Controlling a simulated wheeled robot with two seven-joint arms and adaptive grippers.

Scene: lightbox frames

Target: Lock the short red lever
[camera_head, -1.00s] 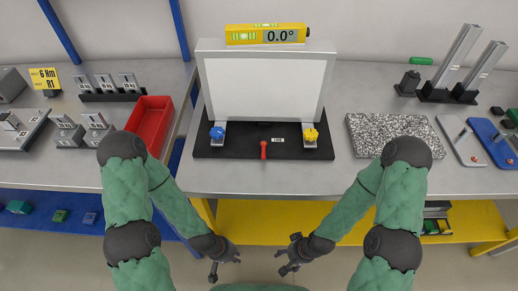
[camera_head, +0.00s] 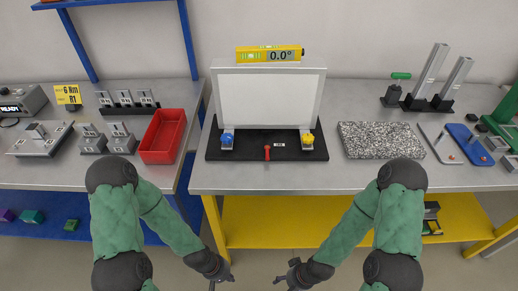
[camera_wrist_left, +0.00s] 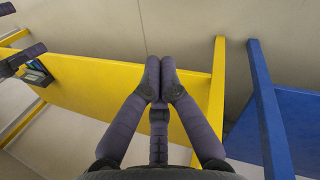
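The short red lever (camera_head: 267,153) sits at the front middle of a black base plate (camera_head: 245,152), its handle toward me. A small white label (camera_head: 279,145) is just right of it. A white framed panel (camera_head: 268,98) stands upright behind it. A blue knob (camera_head: 227,139) and a yellow knob (camera_head: 308,138) sit on grey brackets at the panel's lower corners. My right gripper (camera_head: 286,273) is also low, open, partly cut off.
A yellow level (camera_head: 269,54) reading 0.0° tops the panel. A red bin (camera_head: 163,138) stands left, on the neighbouring table. A speckled granite slab (camera_head: 380,140) lies right. A yellow shelf (camera_head: 270,225) runs below the table. The table's front edge lies between my grippers and the lever.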

